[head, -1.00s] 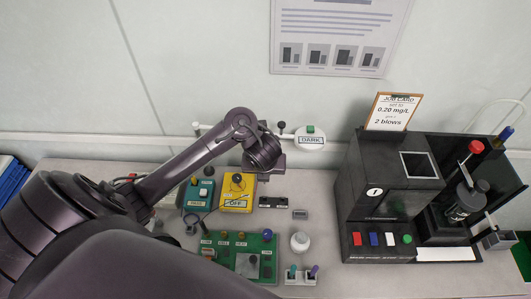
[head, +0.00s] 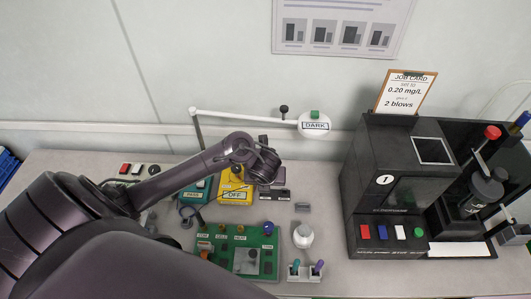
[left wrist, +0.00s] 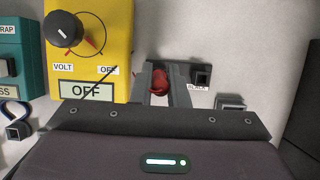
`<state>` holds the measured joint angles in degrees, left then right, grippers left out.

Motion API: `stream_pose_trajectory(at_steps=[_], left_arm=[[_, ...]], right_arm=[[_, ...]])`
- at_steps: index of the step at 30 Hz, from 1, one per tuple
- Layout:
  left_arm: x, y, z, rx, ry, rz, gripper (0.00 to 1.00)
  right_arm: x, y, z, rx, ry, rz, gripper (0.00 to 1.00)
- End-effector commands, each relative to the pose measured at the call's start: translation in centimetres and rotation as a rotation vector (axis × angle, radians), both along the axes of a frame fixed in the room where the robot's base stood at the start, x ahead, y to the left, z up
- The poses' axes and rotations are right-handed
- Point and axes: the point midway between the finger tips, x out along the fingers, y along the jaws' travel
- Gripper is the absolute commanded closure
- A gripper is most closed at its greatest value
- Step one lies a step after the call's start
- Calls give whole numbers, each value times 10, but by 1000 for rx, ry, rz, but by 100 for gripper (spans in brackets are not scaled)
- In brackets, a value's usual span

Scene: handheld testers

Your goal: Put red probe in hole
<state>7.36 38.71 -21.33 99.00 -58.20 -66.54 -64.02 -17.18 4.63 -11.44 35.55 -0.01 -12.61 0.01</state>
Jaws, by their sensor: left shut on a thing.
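My left gripper (left wrist: 160,88) is shut on the red probe (left wrist: 158,78), whose rounded red end shows between the two fingers in the left wrist view. In the head view the left gripper (head: 268,178) is just right of the yellow meter (head: 236,196). The meter (left wrist: 88,45) has a dark dial, VOLT and OFF labels and a display reading OFF. A small dark socket block with a square hole (left wrist: 201,75), labelled BLACK, is just right of the fingers. The red probe's tip and any hole under it are hidden. My right gripper is not in view.
A teal box (head: 196,192) stands left of the meter, and a green board (head: 218,262) lies in front. A large black tester (head: 385,190) stands at right. A lamp-like arm with a DARK head (head: 314,126) is behind. Bare table (head: 325,190) lies between meter and tester.

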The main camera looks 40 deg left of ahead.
Motion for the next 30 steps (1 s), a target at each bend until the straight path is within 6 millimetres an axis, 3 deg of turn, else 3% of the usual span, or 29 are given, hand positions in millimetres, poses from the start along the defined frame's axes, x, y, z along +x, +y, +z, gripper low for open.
stream_pose_trajectory(at_steps=[4, 5, 9, 20, 23, 30], left_arm=[[0, 0, -5, 0, 0, -1, 100], [0, 0, -3, -1, 0, 0, 82], [0, 0, -3, 0, 0, 0, 64], [0, -1, 3, -1, 0, 0, 64], [-4, -4, 16, -3, 0, -2, 64], [-21, -14, 70, -2, -1, -2, 64]], right_arm=[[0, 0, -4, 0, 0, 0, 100], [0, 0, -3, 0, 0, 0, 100], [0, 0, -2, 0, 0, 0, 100], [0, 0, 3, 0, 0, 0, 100], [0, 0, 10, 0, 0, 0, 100], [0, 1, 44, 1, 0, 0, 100]])
